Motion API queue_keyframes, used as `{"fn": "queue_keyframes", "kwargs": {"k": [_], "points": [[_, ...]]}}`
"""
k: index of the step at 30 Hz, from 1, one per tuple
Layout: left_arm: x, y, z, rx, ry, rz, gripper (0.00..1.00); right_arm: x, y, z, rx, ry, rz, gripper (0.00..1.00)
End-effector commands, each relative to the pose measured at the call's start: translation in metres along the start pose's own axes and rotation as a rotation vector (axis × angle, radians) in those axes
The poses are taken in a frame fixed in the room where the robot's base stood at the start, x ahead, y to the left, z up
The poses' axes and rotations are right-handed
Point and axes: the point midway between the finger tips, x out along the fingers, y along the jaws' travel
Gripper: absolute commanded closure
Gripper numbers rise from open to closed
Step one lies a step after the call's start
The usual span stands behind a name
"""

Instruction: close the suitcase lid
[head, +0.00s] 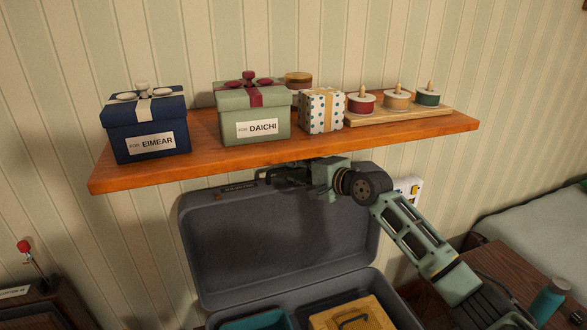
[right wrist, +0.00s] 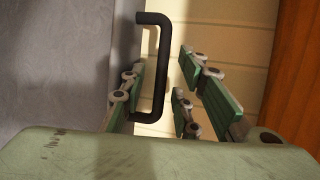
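The suitcase stands open, its grey lid (head: 290,245) raised upright near the wall below the shelf. The lid also fills the left of the right wrist view (right wrist: 60,70). A dark handle (right wrist: 160,75) sticks out from the lid's edge. My right gripper (head: 270,177) is at the lid's top edge, just under the shelf. In the right wrist view its green-padded fingers (right wrist: 158,90) are spread, with the handle between them; I see no firm grip on it. The suitcase's base (head: 385,285) is partly cut off at the bottom. My left gripper is not in view.
A wooden shelf (head: 330,142) hangs close above the lid and gripper, carrying a blue box (head: 145,115), a green box (head: 252,112), a dotted box (head: 321,110) and small candle-like items. A yellow case (head: 350,315) lies in the base. A wooden table (head: 510,270) stands right.

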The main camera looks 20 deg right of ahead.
Motion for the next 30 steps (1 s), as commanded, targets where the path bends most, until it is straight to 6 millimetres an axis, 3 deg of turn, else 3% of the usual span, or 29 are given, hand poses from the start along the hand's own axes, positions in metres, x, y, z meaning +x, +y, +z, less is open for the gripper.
{"fn": "queue_keyframes", "kwargs": {"k": [12,22,30], "points": [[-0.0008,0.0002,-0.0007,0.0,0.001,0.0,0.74,0.0094,0.0,0.0002,-0.001,0.0,0.0,0.71],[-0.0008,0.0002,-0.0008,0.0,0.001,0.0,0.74,0.0092,0.0,0.0002,-0.001,0.0,0.0,0.99],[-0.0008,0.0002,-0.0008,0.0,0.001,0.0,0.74,0.0092,0.0006,0.0,-0.001,0.001,0.001,1.0]]}}
